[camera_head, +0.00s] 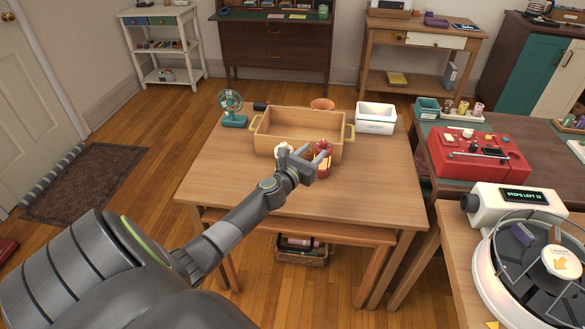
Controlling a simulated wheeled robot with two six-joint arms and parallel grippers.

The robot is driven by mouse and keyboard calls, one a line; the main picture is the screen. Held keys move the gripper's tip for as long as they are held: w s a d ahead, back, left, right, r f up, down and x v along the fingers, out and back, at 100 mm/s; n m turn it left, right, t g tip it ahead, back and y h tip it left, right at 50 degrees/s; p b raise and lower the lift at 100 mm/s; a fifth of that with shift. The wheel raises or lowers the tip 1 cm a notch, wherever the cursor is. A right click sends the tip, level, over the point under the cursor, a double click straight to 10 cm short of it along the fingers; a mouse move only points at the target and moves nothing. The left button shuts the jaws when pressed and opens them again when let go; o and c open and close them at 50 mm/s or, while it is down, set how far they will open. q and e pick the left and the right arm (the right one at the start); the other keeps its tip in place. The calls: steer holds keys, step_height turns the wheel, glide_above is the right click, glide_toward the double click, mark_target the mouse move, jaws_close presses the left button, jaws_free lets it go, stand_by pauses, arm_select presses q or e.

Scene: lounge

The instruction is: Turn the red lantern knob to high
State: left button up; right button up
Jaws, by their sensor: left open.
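The red lantern (326,171) stands on the wooden table at the front right of a wooden tray. It is small in the camera_head view, with a red top and a yellowish front. My left gripper (317,157) is open right at the lantern, its fingers overlapping the lantern's left side and top in the picture. I cannot tell whether the fingers touch it. The lantern's knob and its setting are too small or hidden to make out. My right gripper is out of view.
The wooden tray (275,124) with yellow handles lies just behind. A teal fan (232,109) stands left, a white bin (376,117) at the back right. A red player (478,153) and a round turntable (520,262) are at the right. The table's left front is clear.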

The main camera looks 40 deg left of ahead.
arm_select(q)
steer(key=s, duration=1)
steer(key=shift+s+d, duration=0.3)
steer(key=shift+d, duration=0.15)
